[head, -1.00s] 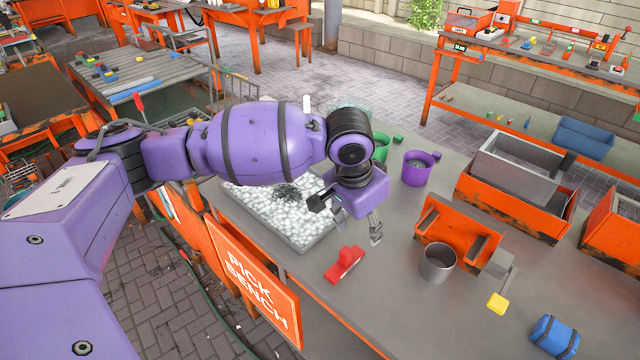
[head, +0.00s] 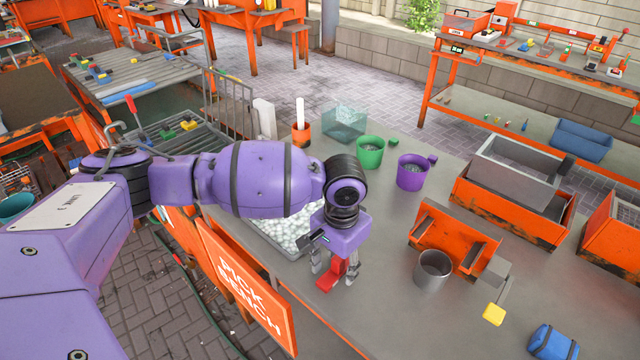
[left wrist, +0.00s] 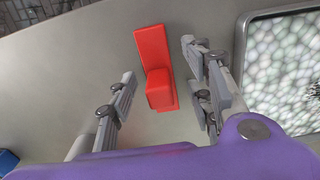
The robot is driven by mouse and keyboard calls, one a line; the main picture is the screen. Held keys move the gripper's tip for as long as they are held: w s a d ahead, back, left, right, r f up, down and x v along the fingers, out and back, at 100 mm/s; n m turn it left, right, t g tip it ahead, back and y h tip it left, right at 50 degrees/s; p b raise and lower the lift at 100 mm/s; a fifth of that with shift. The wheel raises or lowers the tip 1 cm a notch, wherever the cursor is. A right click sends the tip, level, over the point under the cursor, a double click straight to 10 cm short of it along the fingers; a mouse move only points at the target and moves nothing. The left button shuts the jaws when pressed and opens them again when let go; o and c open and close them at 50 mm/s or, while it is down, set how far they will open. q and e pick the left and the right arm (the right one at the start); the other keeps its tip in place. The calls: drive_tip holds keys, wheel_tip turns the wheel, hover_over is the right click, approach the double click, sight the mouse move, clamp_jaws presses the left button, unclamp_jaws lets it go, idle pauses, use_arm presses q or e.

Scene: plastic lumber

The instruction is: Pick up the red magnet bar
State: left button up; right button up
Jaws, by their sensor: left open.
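The red magnet bar (head: 326,280) lies on the grey bench top near its front edge. It has a flat red plate with a raised red block on it, seen clearly in the left wrist view (left wrist: 152,58). My left gripper (head: 335,277) is open above the bar, and its hand hides part of the bar in the head view. In the left wrist view the fingers (left wrist: 160,88) stand on either side of the bar, with gaps between them and it. My right gripper is not in view.
A tray of white pellets (head: 283,232) is beside the gripper. A grey metal cup (head: 432,272), an orange fixture (head: 455,240), a green bucket (head: 369,153) and a purple bucket (head: 411,173) stand on the bench. A yellow block (head: 493,314) and a blue item (head: 553,341) lie at the right.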

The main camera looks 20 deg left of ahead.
sight(338, 260)
use_arm(q)
drive_tip(key=shift+w+r, duration=0.1)
clamp_jaws()
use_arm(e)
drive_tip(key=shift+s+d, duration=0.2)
use_arm(q)
drive_tip(key=shift+r, duration=0.15)
drive_tip(key=shift+r, duration=0.3)
drive_tip(key=r, duration=0.3)
drive_tip(key=shift+s+r+p, duration=0.25)
drive_tip(key=shift+s+p, duration=0.1)
drive_tip(key=shift+s, duration=0.05)
drive_tip(key=s+r+p, duration=0.2)
drive_tip(key=s+r, duration=0.6)
drive_tip(key=s, duration=0.5)
drive_tip(key=shift+s+a+r, duration=0.15)
drive_tip(key=shift+a+r, duration=0.1)
drive_tip(key=shift+r, duration=0.05)
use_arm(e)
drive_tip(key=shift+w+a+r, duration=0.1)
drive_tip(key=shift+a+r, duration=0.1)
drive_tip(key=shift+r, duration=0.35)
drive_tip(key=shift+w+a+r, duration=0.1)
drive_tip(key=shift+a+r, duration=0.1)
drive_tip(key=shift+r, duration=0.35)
